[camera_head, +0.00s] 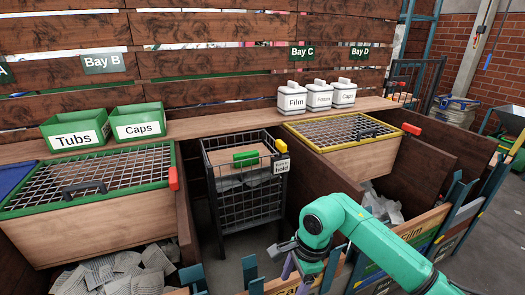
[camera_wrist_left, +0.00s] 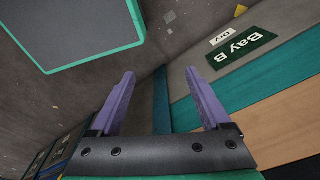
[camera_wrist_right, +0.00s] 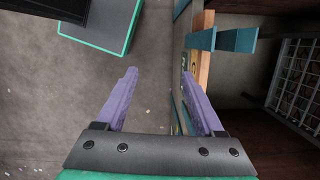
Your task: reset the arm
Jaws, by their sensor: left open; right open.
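My right arm comes in from the right in the head view, green, bent down in front of the bays. Its right gripper (camera_head: 296,266) shows only in part at the lower middle. In the right wrist view the right gripper (camera_wrist_right: 159,74) has its purple fingers spread apart with nothing between them. My left arm is outside the head view. In the left wrist view the left gripper (camera_wrist_left: 159,74) has its purple fingers apart and empty, over grey floor beside a panel with a Bay B sign (camera_wrist_left: 243,48).
A black wire cage (camera_head: 245,205) stands between the bays. A green-framed mesh lid (camera_head: 85,185) is at left, a yellow-framed one (camera_head: 340,131) at right. Green bins (camera_head: 75,131) and white containers (camera_head: 291,101) stand on the shelf. Wooden bay fronts (camera_wrist_right: 203,75) run close beside my right gripper.

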